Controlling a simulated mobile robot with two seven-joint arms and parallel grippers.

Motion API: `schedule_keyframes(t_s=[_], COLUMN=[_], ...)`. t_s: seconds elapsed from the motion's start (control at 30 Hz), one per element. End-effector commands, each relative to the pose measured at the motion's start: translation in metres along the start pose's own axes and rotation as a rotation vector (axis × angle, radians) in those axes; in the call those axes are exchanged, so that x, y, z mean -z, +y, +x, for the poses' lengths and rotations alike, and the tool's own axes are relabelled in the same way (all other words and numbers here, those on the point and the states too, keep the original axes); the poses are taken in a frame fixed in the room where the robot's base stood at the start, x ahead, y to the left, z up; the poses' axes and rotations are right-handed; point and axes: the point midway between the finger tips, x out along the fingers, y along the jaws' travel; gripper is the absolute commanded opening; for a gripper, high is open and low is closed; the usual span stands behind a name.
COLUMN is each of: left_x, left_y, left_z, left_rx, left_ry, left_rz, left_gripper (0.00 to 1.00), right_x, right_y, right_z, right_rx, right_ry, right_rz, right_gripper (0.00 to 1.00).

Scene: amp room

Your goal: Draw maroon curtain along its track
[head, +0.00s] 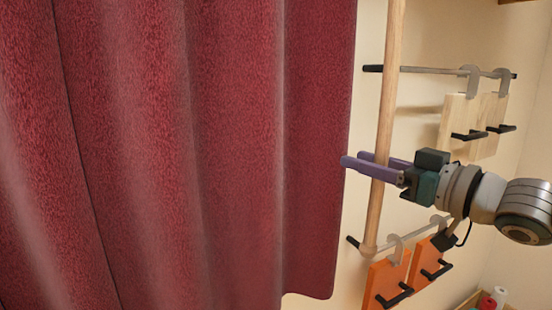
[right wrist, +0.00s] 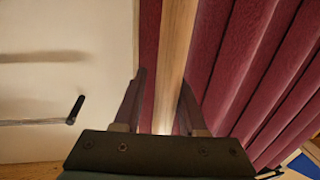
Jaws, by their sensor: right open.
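The maroon curtain (head: 200,140) hangs in thick folds over the left and middle of the head view. It also shows in the right wrist view (right wrist: 235,60). A pale wooden rod (head: 388,100) hangs at its right edge, tilted slightly, with a rounded lower end. My right gripper (head: 352,158) comes in from the right with purple fingers that reach to the curtain's edge. In the right wrist view the rod (right wrist: 176,50) runs between the two open fingers, with gaps beside it. My left gripper is not in view. The curtain's track is out of frame.
On the cream wall, a metal rail (head: 435,71) holds wooden boards (head: 459,120) on hooks. A lower rail (head: 410,236) holds orange boards (head: 385,282), close below my right gripper. Small red and white items (head: 494,297) sit at the bottom right.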

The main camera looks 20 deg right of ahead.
Motion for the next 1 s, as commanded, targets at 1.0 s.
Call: schedule_keyframes(t_s=[1.0], left_x=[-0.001], left_y=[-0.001], left_z=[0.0], left_rx=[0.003], left_ry=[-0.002], left_rz=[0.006], left_gripper=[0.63], right_x=[0.0], right_y=[0.0], right_z=[-0.099], right_rx=[-0.001], right_ry=[-0.001], right_rz=[0.0], right_gripper=[0.39])
